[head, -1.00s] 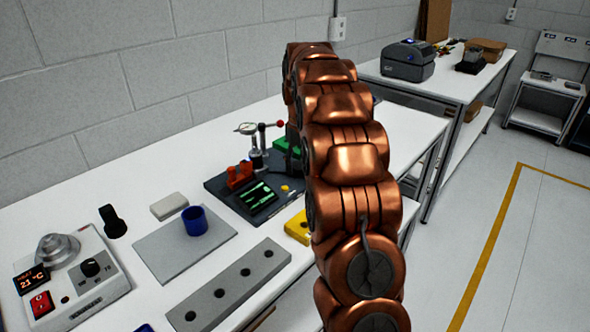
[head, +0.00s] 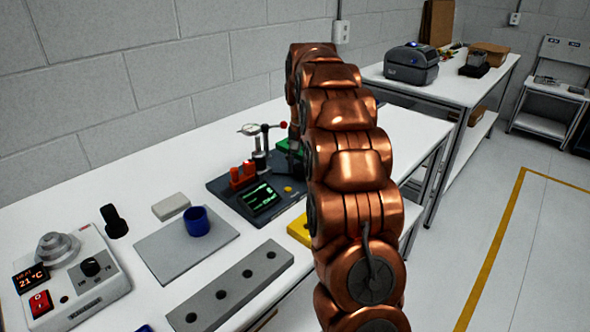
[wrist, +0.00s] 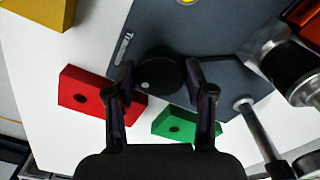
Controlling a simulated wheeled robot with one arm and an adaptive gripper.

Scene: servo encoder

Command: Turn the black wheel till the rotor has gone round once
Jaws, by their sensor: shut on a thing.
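The black wheel (wrist: 158,72) shows in the wrist view on a dark grey base plate (wrist: 215,35), with a small pale dot on its face. My gripper (wrist: 160,80) has a finger on each side of the wheel and is shut on it. In the head view the dark base plate (head: 222,190) carries a screen (head: 260,199) with green traces. My arm hides the wheel there. I cannot make out the rotor.
A red block (wrist: 85,92) and a green block (wrist: 172,126) lie beside the plate, and a yellow block (head: 299,230) nearer the front. A dial gauge on a post (head: 258,150) and red parts (head: 242,176) stand on the plate. A blue cup (head: 196,221) stands to the left.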

